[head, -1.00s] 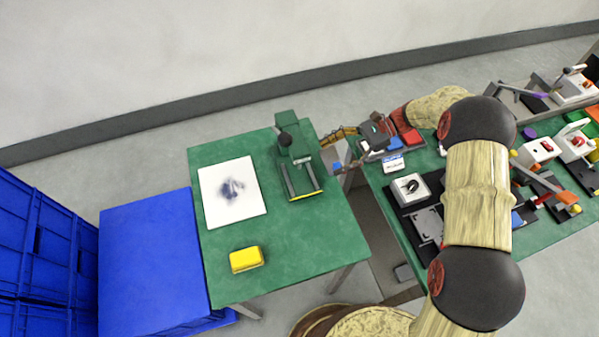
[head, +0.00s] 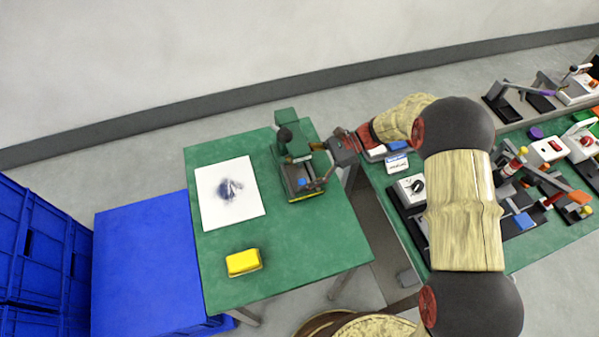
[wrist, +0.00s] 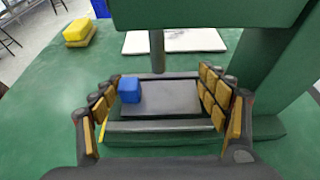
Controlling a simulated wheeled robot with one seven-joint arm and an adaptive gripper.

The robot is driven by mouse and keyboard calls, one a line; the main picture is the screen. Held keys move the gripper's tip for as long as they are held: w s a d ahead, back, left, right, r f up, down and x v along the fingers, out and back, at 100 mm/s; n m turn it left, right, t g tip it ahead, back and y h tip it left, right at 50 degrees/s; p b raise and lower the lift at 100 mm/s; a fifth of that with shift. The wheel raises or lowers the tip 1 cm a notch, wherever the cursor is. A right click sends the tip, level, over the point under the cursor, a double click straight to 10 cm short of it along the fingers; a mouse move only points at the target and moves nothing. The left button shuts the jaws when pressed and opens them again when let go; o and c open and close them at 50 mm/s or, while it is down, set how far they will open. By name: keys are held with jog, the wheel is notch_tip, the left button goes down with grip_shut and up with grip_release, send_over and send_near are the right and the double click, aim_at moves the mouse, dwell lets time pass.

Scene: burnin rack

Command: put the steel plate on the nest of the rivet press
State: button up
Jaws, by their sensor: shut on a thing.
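The steel plate (wrist: 165,95) is a flat grey rectangle with a blue block (wrist: 130,89) at its left side in the wrist view. My gripper (wrist: 160,100) is shut on the plate, its padded fingers at the plate's left and right sides. The green rivet press (head: 291,146) stands on the green table; its column and ram (wrist: 157,50) show beyond the plate. In the head view the plate (head: 294,174) is over the press's nest area, under the head. The nest is mostly hidden by the plate, and I cannot tell whether they touch.
A white sheet with a dark smudge (head: 213,207) lies left of the press. A yellow block (head: 243,262) lies near the table's front. A blue crate (head: 146,255) stands left of the table. A second green bench (head: 540,243) with several fixtures is at the right.

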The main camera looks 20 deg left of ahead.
jog(key=o, duration=1.2)
jog(key=shift+w+d+r, duration=0.15)
jog(key=shift+d+r, duration=0.05)
jog(key=shift+r, duration=0.05)
jog(key=p+v, duration=0.3)
jog(key=v, duration=0.8)
jog(key=shift+w+d+r, duration=0.1)
jog(key=shift+w+d, duration=0.05)
